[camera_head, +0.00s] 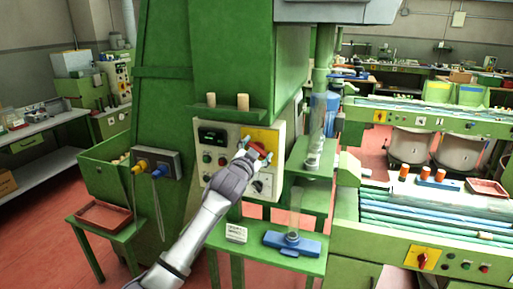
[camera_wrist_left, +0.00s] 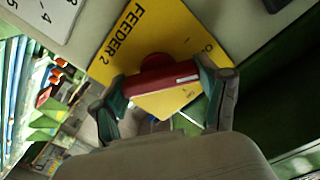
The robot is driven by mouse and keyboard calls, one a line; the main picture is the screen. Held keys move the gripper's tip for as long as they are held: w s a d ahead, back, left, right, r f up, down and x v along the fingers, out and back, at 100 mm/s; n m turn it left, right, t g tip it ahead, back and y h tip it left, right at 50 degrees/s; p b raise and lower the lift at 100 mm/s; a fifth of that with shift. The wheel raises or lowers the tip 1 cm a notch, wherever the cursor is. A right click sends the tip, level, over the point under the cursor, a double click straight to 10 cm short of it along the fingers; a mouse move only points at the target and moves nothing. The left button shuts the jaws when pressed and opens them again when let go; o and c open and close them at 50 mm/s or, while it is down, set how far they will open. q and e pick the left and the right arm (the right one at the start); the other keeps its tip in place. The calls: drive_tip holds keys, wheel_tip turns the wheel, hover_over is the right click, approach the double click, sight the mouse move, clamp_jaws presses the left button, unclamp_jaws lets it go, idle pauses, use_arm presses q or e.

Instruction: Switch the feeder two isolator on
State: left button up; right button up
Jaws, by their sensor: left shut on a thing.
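The feeder two isolator is a red rotary handle (camera_wrist_left: 160,77) on a yellow plate (camera_wrist_left: 140,28) printed "FEEDER 2" in the left wrist view. A white stripe on the handle points to the right side of that picture. Small marks stand on the plate near the stripe's end, too small to read surely. My left gripper (camera_wrist_left: 166,88) has its two fingers closed on opposite ends of the handle. In the head view my left gripper (camera_head: 255,151) is at the yellow plate (camera_head: 261,134) on the grey control panel, covering part of the handle. My right gripper is not in view.
The panel (camera_head: 213,162) also carries a dark display, several buttons and a black knob (camera_head: 258,186). A ledge with two corks (camera_head: 243,102) juts out above it. Below stands a green table with a blue device (camera_head: 292,242). Another red switch (camera_head: 422,261) on yellow is at lower right.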

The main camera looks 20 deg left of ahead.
use_arm(q)
drive_tip(key=m+p, duration=0.2)
drive_tip(key=m, duration=0.4)
drive_tip(key=shift+m, duration=0.3)
drive_tip(key=m+p, duration=0.1)
drive_tip(key=m, duration=0.4)
drive_tip(key=shift+d+f+p, duration=0.1)
drive_tip(key=shift+f+p, duration=0.05)
drive_tip(key=shift+p, duration=0.2)
drive_tip(key=o, duration=1.2)
drive_tip(key=shift+c, duration=0.2)
drive_tip(key=shift+s, duration=0.1)
drive_tip(key=s, duration=1.1)
drive_tip(key=shift+s+a, duration=0.2)
drive_tip(key=shift+s, duration=0.2)
